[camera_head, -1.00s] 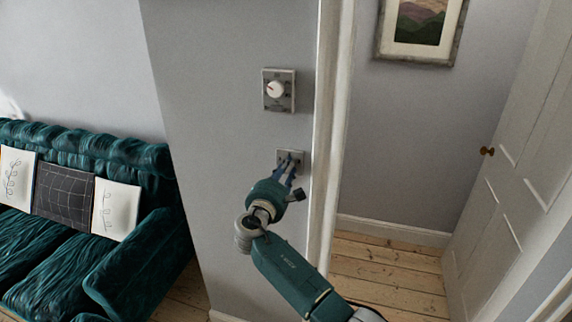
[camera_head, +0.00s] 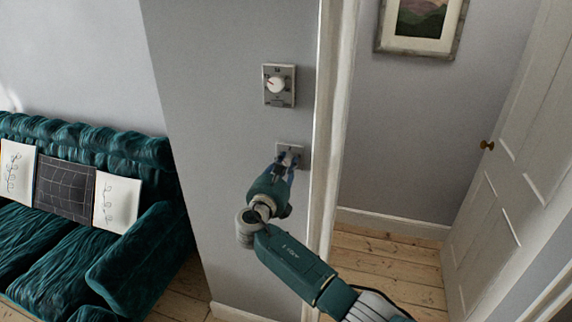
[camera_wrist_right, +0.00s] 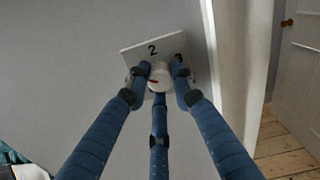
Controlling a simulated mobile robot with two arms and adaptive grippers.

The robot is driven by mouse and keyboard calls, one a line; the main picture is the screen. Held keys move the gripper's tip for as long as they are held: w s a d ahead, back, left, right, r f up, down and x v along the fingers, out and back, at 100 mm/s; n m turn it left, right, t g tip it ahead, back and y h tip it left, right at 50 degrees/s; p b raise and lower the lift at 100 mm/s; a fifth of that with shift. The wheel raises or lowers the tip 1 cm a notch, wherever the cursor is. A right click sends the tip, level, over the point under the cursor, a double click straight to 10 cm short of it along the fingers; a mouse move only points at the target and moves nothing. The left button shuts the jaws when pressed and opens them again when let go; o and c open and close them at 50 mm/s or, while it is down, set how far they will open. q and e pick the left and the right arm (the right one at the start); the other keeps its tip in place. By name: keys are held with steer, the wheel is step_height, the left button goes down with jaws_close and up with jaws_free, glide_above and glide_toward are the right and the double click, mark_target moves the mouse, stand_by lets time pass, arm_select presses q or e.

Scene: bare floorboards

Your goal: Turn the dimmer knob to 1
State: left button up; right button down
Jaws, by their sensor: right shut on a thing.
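A small plate (camera_head: 299,150) is on the grey wall, low beside the door frame. The right wrist view shows this plate (camera_wrist_right: 168,43) close up, tilted in the picture, with the digits 2 and 3 on it. My right gripper (camera_head: 289,157) is at the plate. In the right wrist view its blue fingers (camera_wrist_right: 160,78) are closed around the knob and touch it. They hide parts of the knob and the plate's lower part. My left gripper is out of view.
A second, larger plate (camera_head: 280,101) with a white knob (camera_head: 277,85) is higher on the wall. The door frame (camera_head: 326,130) stands close to the right. A green sofa (camera_head: 60,255) is at left, and a white door (camera_head: 510,160) is at right.

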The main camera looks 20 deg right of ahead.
steer(key=shift+n, duration=0.7)
steer(key=shift+d+f, duration=0.1)
steer(key=shift+f, duration=0.05)
steer(key=c, duration=1.8)
jaws_free()
steer(key=o, duration=0.3)
steer(key=shift+w, duration=0.1)
steer(key=shift+s, duration=0.2)
steer(key=v, duration=1.1)
steer(key=shift+s+a+f, duration=0.1)
steer(key=shift+s+a, duration=0.1)
steer(key=shift+a, duration=0.05)
